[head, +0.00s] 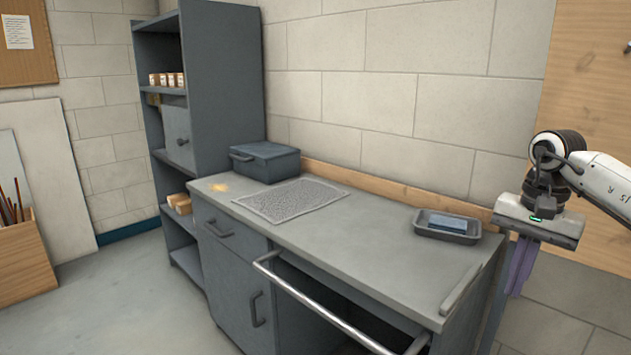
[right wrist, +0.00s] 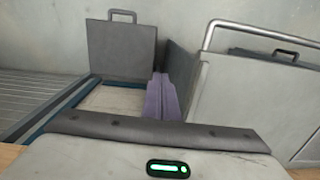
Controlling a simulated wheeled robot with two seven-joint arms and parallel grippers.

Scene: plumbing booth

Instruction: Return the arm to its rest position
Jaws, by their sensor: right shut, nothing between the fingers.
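My right arm (head: 600,180) comes in from the right edge of the head view. My right gripper (head: 518,280) hangs pointing down beside the right end of the grey workbench (head: 375,248). Its purple fingers are together with nothing between them. They also show shut and empty in the right wrist view (right wrist: 162,97). My left arm and left gripper are not in view.
On the bench are a dark toolbox (head: 265,162), a grey textured mat (head: 291,200) and a small tray (head: 420,229) holding a blue block (head: 448,222). A metal rail (head: 310,302) juts out in front. A tall shelf (head: 222,80) stands left.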

